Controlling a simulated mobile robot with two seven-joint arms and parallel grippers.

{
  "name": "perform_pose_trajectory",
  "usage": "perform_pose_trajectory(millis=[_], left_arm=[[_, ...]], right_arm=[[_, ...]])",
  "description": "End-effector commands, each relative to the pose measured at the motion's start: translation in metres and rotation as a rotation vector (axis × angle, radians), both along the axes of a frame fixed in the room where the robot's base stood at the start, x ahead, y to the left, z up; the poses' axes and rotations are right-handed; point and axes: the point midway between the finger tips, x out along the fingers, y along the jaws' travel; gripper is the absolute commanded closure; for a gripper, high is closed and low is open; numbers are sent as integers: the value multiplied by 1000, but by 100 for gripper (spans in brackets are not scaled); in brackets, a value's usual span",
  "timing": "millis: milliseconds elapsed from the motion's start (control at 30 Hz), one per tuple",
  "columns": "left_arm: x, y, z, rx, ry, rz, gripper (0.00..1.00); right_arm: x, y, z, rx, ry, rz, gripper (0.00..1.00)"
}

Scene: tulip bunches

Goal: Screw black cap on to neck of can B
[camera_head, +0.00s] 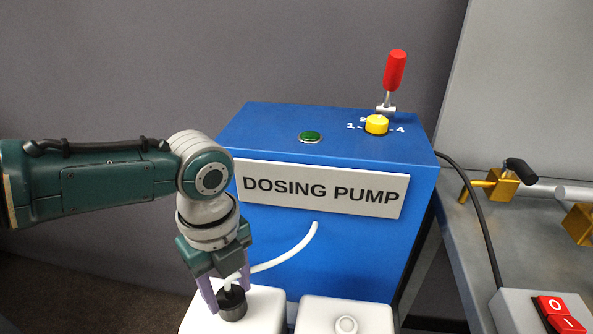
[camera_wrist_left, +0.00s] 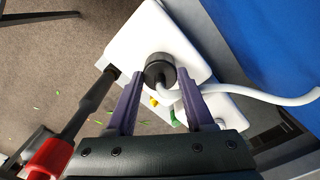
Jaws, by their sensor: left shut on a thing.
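The black cap (camera_head: 232,304) sits at the top of the left white can (camera_head: 262,308), over its neck. In the left wrist view the cap (camera_wrist_left: 160,70) shows just beyond the fingertips (camera_wrist_left: 158,85), with the hose curving off to the right. A second white can (camera_head: 346,310) with a pale neck stands to the right. No letter shows on either can. My right gripper is out of view.
The blue dosing pump (camera_head: 330,240) stands right behind the cans, with a yellow dial (camera_head: 377,124) and a red-handled lever (camera_head: 395,72) on top. A metal bench (camera_head: 480,235) with a red switch box (camera_head: 545,312) is at right. A red-handled tool (camera_wrist_left: 75,120) lies left of the fingers.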

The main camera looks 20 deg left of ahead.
Motion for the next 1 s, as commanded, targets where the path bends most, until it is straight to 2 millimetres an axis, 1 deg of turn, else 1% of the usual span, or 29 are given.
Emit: perform_pose_trajectory(millis=[67,200,300,400,667,767,900,1000], left_arm=[[0,0,-1,-1,-1,-42,100],[0,0,-3,1,-1,-263,100],[1,0,-2,1,-2,-394,100],[0,0,-1,0,0,-447,100],[0,0,-1,-1,0,-460,100],[0,0,-3,1,-1,-567,100],[1,0,-3,1,-1,-785,100],[0,0,-2,1,0,-877,100]], right_arm=[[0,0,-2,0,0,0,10],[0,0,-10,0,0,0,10],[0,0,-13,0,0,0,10],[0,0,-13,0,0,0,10],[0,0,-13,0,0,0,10],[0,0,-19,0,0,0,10],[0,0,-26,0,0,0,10],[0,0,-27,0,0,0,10]])
